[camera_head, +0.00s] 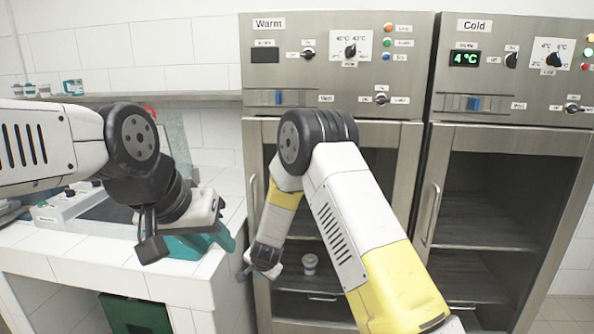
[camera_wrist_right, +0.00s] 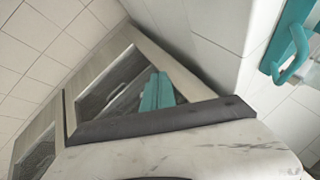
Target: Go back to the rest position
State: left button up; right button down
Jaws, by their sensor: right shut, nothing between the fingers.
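My left gripper (camera_head: 222,236) is at the left, over the white tiled counter's front right corner. Teal parts show below its white wrist, but I cannot tell whether its fingers are apart. My right arm bends in front of the warm cabinet, and its wrist hangs down near the cabinet's left edge. In the right wrist view my right gripper (camera_wrist_right: 157,91) shows teal fingers together, with nothing between them. Its fingertips cannot be made out in the head view.
The warm cabinet (camera_head: 400,190) stands in the middle, with a small cup (camera_head: 310,263) low inside. The cold cabinet (camera_head: 505,140) is at the right. A shelf (camera_head: 150,97) carries several small cups. The tiled counter (camera_head: 60,262) is at left, with a green bin (camera_head: 135,313) below.

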jog(key=s+d+r+n+y, duration=0.1)
jog(key=s+d+r, duration=0.25)
jog(key=r, duration=0.55)
jog(key=s+d+r+n, duration=0.1)
jog(key=s+d+r, duration=0.3)
jog(key=r, duration=0.5)
jog(key=s+d+r+n+y, duration=0.1)
jog(key=s+d+r+n, duration=0.1)
jog(key=d+r, duration=0.5)
jog(key=s+d+r, duration=0.3)
jog(key=s+d, duration=0.1)
jog(key=s, duration=0.3)
jog(key=s+d+r+n+h, duration=0.1)
jog(key=s+d+r, duration=0.2)
jog(key=s, duration=0.4)
jog(key=s+d+r+n+h, duration=0.1)
jog(key=s+d+r, duration=0.2)
jog(key=s, duration=0.5)
jog(key=shift+d+g, duration=0.3)
jog(key=shift+d, duration=0.6)
